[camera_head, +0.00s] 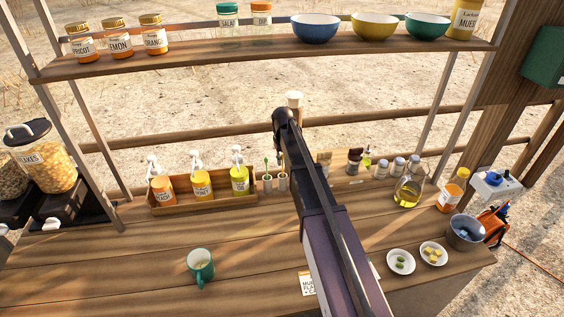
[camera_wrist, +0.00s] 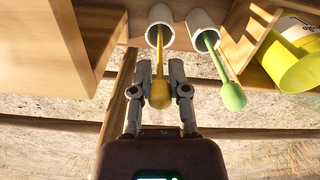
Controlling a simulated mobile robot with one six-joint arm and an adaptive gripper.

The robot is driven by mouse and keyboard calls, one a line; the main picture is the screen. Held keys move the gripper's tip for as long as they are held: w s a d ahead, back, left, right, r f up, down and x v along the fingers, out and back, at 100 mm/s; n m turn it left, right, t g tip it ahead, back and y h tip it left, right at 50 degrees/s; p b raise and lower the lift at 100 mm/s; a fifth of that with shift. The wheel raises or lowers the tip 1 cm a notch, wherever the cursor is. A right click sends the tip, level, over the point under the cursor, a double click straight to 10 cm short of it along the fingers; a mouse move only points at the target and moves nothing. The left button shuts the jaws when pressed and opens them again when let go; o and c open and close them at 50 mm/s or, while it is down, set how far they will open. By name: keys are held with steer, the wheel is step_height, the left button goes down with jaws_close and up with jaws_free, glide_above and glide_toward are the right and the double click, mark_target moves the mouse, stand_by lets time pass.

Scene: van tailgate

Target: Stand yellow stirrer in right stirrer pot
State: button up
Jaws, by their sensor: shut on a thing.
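The yellow stirrer (camera_wrist: 160,95) is between the fingers of my gripper (camera_wrist: 159,76) in the wrist view, its round knob toward my palm. My gripper is shut on it. The stirrer's far end reaches into the mouth of a white pot (camera_wrist: 167,17); how deep it goes I cannot tell. In the head view this is the right stirrer pot (camera_head: 283,182), and my gripper (camera_head: 281,158) is just above it. The left stirrer pot (camera_head: 267,183) holds a green stirrer (camera_head: 266,163), which also shows in the wrist view (camera_wrist: 231,92).
A wooden tray (camera_head: 205,207) with several pump bottles stands just left of the pots. Small jars and an oil flask (camera_head: 408,192) stand to the right. A shelf (camera_head: 270,55) with jars and bowls hangs behind. A green mug (camera_head: 201,266) stands in front.

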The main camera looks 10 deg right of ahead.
steer(key=shift+f, duration=0.2)
steer(key=o, duration=0.7)
steer(key=shift+o, duration=0.2)
steer(key=shift+r, duration=0.25)
step_height(320, 180, up, 12)
steer(key=p, duration=1.2)
steer(key=s+m, duration=0.1)
steer(key=s, duration=2.8)
steer(key=shift+a+m, duration=0.15)
steer(key=shift+m, duration=0.25)
